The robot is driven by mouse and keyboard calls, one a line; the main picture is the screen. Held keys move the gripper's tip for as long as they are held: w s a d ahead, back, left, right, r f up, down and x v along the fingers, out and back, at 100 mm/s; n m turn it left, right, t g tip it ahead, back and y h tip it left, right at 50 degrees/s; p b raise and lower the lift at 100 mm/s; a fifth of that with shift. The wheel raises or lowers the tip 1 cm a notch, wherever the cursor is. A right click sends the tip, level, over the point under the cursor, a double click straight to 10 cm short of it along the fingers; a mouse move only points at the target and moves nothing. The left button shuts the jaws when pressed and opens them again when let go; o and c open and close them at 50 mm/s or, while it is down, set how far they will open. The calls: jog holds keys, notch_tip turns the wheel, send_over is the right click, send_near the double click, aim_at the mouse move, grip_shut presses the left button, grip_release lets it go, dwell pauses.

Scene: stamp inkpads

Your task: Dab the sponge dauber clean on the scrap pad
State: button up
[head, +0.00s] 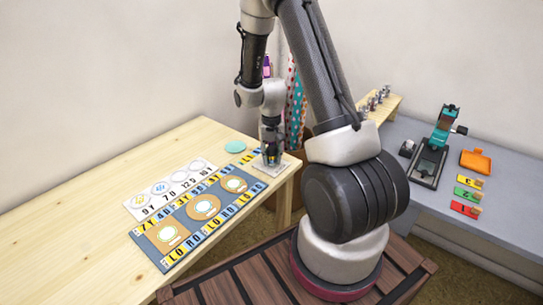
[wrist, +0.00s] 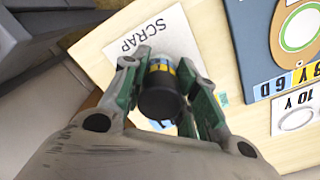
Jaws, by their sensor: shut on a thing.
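The scrap pad (wrist: 172,30) is a white sheet marked SCRAP on the wooden table. In the head view it lies near the table's right corner (head: 270,170). My gripper (wrist: 160,60) is shut on the sponge dauber (wrist: 160,98), a dark cylinder with a yellow and blue band. In the head view my gripper (head: 271,152) points down over the pad. The dauber's sponge end is hidden, so I cannot tell whether it touches the pad.
A blue-grey board (head: 185,226) with round plates and lettered strips lies left of the pad. A white card with circles (head: 172,188) and a teal disc (head: 236,146) lie behind. A grey bench (head: 460,205) at the right holds a stamp device (head: 433,152), an orange tray (head: 475,161) and coloured blocks.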

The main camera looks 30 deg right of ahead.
aim_at(271, 148)
jog(key=shift+r, duration=0.1)
dwell(0.3)
jog(key=shift+r, duration=0.45)
jog(key=shift+r, duration=0.15)
jog(key=shift+r, duration=2.15)
jog(key=shift+f, duration=2.25)
jog(key=shift+f, duration=0.5)
jog(key=shift+r, duration=0.45)
